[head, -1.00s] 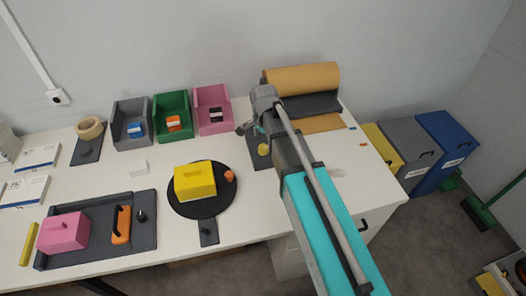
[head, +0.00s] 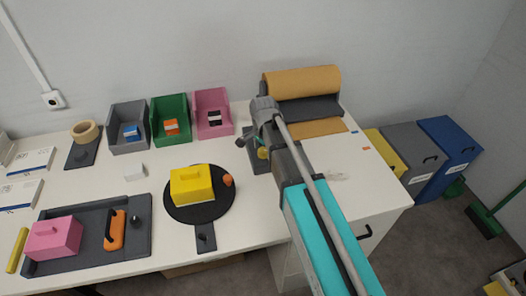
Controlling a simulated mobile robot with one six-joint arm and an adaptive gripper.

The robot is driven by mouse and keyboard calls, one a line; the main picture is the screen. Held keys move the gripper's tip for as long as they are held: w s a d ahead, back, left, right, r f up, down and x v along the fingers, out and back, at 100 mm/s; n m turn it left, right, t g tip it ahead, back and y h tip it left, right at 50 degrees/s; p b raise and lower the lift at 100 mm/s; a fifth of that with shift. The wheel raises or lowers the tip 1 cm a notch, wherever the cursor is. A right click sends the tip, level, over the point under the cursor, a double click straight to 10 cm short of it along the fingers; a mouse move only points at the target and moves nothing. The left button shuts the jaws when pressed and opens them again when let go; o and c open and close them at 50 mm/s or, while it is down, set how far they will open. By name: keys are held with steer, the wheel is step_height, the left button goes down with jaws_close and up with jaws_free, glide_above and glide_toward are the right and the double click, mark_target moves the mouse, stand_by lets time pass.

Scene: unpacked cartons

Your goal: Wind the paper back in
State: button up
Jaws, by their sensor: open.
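The brown paper roll (head: 300,82) lies across a dark grey dispenser (head: 308,109) at the back right of the table. A flat tongue of brown paper (head: 316,127) sticks out of its front onto the tabletop. A yellow knob (head: 263,153) stands on a dark grey plate (head: 257,164) left of the dispenser, partly hidden by my arm. My gripper (head: 241,141) is open above the left edge of this plate, left of the knob. It looks empty. My arm hides the roll's lower left end and whatever links it to the knob.
A yellow box (head: 191,185) and an orange piece sit on a black round turntable (head: 200,213). Grey, green and pink bins (head: 213,126) stand along the wall. A grey tray (head: 138,247) holds a pink box at the left. Coloured floor bins (head: 448,141) stand right of the table.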

steer(key=c, duration=1.1)
steer(key=shift+c, duration=0.2)
steer(key=shift+n, duration=0.3)
steer(key=n, duration=1.5)
steer(key=shift+n, duration=0.4)
steer(key=n, duration=0.5)
steer(key=shift+n, duration=0.3)
